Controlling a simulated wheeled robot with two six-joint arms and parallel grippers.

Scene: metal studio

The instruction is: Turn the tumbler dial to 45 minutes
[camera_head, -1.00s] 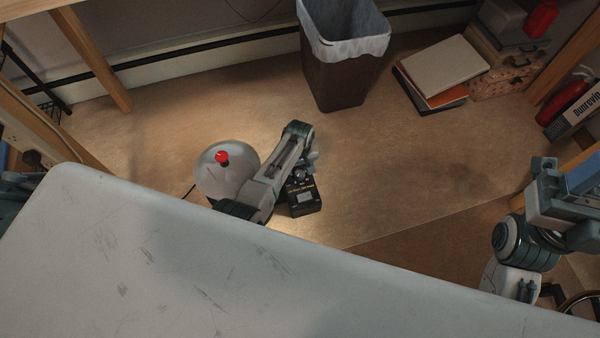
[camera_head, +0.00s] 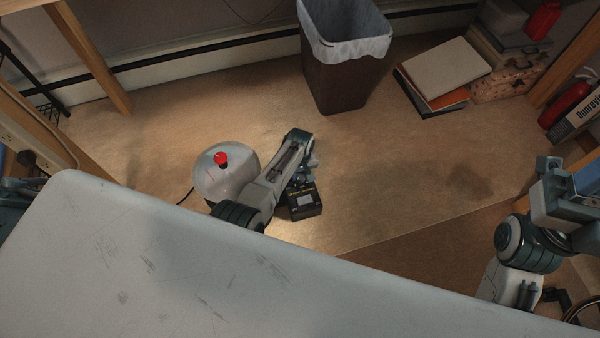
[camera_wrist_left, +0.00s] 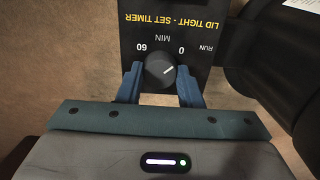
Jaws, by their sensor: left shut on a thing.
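The black tumbler control box (camera_head: 305,202) stands on the floor beside the round grey tumbler drum (camera_head: 212,182), which has a red knob (camera_head: 221,158) on top. In the left wrist view its panel (camera_wrist_left: 160,22) reads upside down, "LID TIGHT - SET TIMER", with MIN, 60, 0 and RUN. The round dark dial (camera_wrist_left: 160,71) has a pale pointer line slanting up and right, toward the 0 side. My left gripper (camera_wrist_left: 160,84) is shut on the dial, one blue finger on each side. In the head view my arm partly hides the box. My right gripper (camera_head: 547,165) is at the right edge; its jaws are unclear.
A large grey tabletop (camera_head: 180,260) fills the near side, with my left arm reaching down past its edge. A brown bin with a white liner (camera_head: 340,80), books (camera_head: 445,72) and boxes (camera_head: 510,78) stand farther back. Floor right of the box is clear.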

